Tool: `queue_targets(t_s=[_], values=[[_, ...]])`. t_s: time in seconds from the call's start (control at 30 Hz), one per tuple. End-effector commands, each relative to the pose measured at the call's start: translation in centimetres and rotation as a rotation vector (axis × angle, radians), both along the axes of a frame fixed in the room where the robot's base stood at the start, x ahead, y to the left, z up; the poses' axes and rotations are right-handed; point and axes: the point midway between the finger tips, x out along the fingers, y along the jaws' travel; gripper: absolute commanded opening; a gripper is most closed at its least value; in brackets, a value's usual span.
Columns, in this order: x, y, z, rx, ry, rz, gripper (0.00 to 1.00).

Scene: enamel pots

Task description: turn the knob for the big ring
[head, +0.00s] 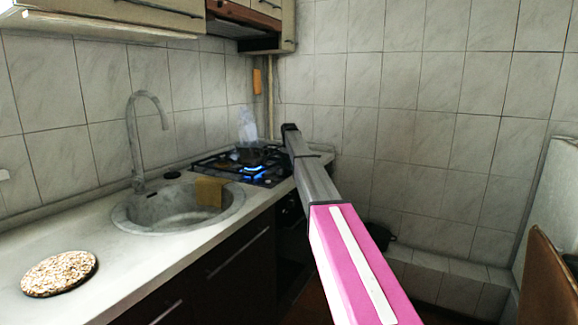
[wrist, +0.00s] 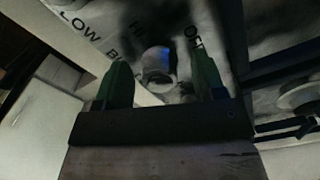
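In the wrist view, a pale round knob (wrist: 158,62) with a bluish sheen sits on a panel lettered LOW, HI and OFF; another label is partly covered. My gripper (wrist: 164,76) has two dark green fingers standing apart, one on each side of the knob, with gaps visible. I cannot tell how deep the fingers reach around it. In the head view, the gas stove (head: 215,162) stands at the counter's far end, with a blue flame (head: 255,171) lit. The knob and my gripper are hidden behind my arm in the head view.
The sink (head: 180,205) with a tall faucet (head: 140,140) and a yellow cloth (head: 210,190) lies nearer. A round speckled mat (head: 60,272) lies on the counter. A tiled wall stands behind.

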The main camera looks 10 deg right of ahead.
Motion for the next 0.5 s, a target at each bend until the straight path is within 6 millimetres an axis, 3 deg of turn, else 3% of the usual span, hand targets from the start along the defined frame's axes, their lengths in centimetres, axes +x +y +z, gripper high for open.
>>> queue_targets(t_s=[0.27,0.5], values=[[0.1,0.0,1.3,0.000,-0.001,0.000,0.64],[0.1,0.0,5.1,0.000,-0.002,0.000,0.64]])
